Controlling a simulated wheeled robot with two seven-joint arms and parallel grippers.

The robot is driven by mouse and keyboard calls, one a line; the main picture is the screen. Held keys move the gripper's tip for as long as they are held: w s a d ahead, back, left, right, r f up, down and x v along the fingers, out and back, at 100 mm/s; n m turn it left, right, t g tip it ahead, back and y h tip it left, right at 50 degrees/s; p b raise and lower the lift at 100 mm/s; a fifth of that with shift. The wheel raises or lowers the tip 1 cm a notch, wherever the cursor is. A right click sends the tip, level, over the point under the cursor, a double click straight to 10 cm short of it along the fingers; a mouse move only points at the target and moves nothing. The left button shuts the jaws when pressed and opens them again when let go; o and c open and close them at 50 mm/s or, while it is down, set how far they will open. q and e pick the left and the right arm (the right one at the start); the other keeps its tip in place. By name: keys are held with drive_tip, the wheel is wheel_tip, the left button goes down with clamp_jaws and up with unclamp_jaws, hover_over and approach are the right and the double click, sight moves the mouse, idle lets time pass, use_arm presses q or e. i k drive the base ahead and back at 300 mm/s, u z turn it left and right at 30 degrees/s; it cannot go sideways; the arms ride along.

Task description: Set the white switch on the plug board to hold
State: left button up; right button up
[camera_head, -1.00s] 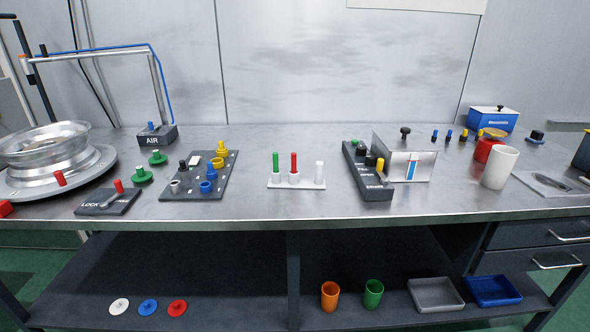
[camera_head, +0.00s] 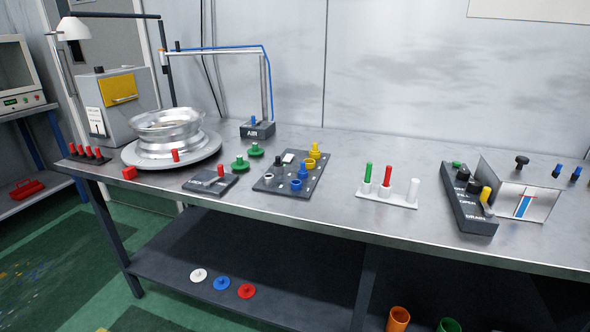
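The plug board (camera_head: 268,183) is a dark flat panel lying near the middle of the steel bench. Black, blue and yellow plugs and rings stand on the board: a black plug (camera_head: 278,162), a blue plug (camera_head: 302,171) and a yellow plug (camera_head: 315,150). Neither of my grippers shows in the head view.
A LOCK block (camera_head: 205,184) and green knobs (camera_head: 240,163) are left of the board. A wheel rim (camera_head: 165,132) stands farther left. A white rack (camera_head: 400,203) with green and red pegs and a dark valve block (camera_head: 462,211) are right. Bare bench lies between board and rack.

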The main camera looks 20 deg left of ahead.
sight(288, 157)
drive_tip(key=z, duration=3.1)
drive_tip(key=k, duration=2.3)
drive_tip(key=u, duration=1.85)
